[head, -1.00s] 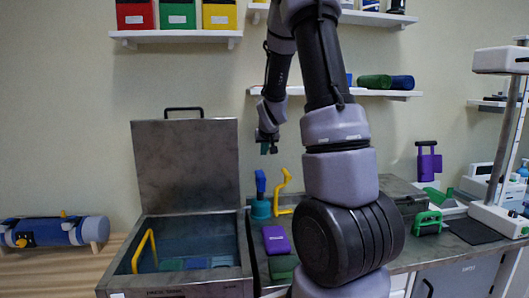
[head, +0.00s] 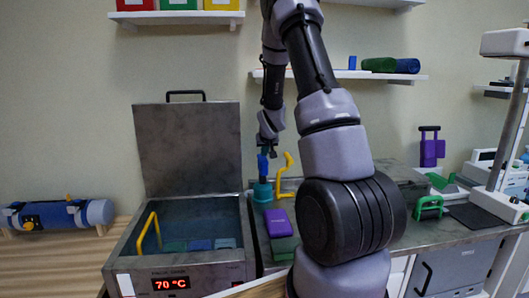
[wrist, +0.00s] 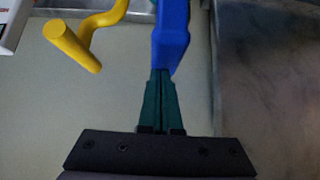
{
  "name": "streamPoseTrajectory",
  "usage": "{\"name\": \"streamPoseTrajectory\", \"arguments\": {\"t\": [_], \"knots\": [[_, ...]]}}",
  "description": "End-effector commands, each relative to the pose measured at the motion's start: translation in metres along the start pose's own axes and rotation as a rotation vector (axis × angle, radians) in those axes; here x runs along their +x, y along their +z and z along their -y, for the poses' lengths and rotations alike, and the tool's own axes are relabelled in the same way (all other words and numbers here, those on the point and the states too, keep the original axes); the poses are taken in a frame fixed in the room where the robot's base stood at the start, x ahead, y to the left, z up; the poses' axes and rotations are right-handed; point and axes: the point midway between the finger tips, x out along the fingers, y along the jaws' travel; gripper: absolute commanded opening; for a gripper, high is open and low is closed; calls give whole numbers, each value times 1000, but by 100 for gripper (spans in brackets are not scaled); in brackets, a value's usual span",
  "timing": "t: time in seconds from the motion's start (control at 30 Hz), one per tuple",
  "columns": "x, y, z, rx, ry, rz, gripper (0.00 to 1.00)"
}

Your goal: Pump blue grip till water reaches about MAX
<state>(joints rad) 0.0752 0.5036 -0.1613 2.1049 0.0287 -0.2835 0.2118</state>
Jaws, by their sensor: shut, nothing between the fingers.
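The blue grip (head: 262,163) stands upright on a teal pump base (head: 262,193) beside the steel tank (head: 180,259). My gripper (head: 268,149) is directly above the blue grip, close to its top. In the wrist view the green fingers (wrist: 160,75) are shut together with nothing between them. Their tips meet the end of the blue grip (wrist: 171,35) in the picture; I cannot tell whether they touch it. The tank is open and holds water (head: 190,225) with several coloured packs in it. I cannot make out a MAX mark.
The tank's lid (head: 187,150) stands raised behind it. A yellow curved pipe (head: 283,172) rises just right of the blue grip and shows close by in the wrist view (wrist: 75,45). A purple pack (head: 278,222) lies in front. The tank display (head: 171,284) reads 70 °C.

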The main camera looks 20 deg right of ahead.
Motion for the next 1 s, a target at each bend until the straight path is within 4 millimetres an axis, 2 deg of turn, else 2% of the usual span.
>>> {"name": "streamPoseTrajectory", "arguments": {"t": [0.3, 0.43, 0.8, 0.93, 1.0], "knots": [[34, 35, -1, 2, 1, 5, 0], [39, 40, 0, 1, 1, 3, 0], [38, 40, 0, 1, 1, 6, 0], [32, 28, 1, 1, 0, 2, 0], [25, 15, 3, 1, 0, -2, 0]]}}
